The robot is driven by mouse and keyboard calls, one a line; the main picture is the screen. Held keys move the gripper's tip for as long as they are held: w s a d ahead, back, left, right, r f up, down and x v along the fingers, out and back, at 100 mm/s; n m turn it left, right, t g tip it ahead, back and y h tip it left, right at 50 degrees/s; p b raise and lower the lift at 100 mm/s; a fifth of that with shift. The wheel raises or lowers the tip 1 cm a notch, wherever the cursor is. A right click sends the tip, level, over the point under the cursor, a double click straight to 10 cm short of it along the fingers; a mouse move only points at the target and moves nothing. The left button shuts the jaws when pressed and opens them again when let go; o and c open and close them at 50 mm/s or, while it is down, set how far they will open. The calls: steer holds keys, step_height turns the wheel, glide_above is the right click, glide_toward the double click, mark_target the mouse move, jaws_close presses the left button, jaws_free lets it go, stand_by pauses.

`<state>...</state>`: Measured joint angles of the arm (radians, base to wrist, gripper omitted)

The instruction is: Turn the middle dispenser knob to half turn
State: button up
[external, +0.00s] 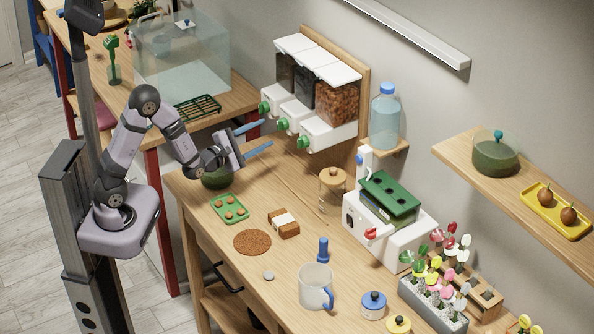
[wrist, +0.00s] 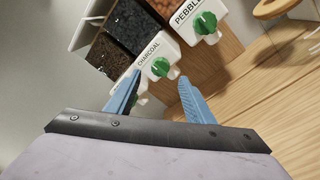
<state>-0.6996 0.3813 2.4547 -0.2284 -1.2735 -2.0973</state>
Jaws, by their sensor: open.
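The middle knob (external: 283,124) also shows in the wrist view (wrist: 162,67), below the label CHARCOAL. My gripper (external: 267,133) is open, its two blue fingers pointing at the dispenser. In the wrist view my gripper (wrist: 160,76) has the middle knob between and just beyond its fingertips, apparently untouched. I cannot tell the knob's turn setting. The PEBBLES knob (wrist: 205,22) is to the upper right; the third knob is mostly hidden behind the left finger.
A wooden table (external: 205,189) lies below, with a lidded jar (external: 332,180), a green tray (external: 229,208) and a brown block (external: 284,223). A blue bottle (external: 385,116) stands on a small shelf right of the dispenser.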

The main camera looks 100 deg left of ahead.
mark_target(278, 127)
steer(key=shift+p+x, duration=1.1)
steer(key=shift+x, duration=2.05)
steer(key=c, duration=1)
steer(key=shift+f+m+b, duration=0.1)
steer(key=shift+m+b, duration=0.2)
steer(key=shift+b, duration=0.25)
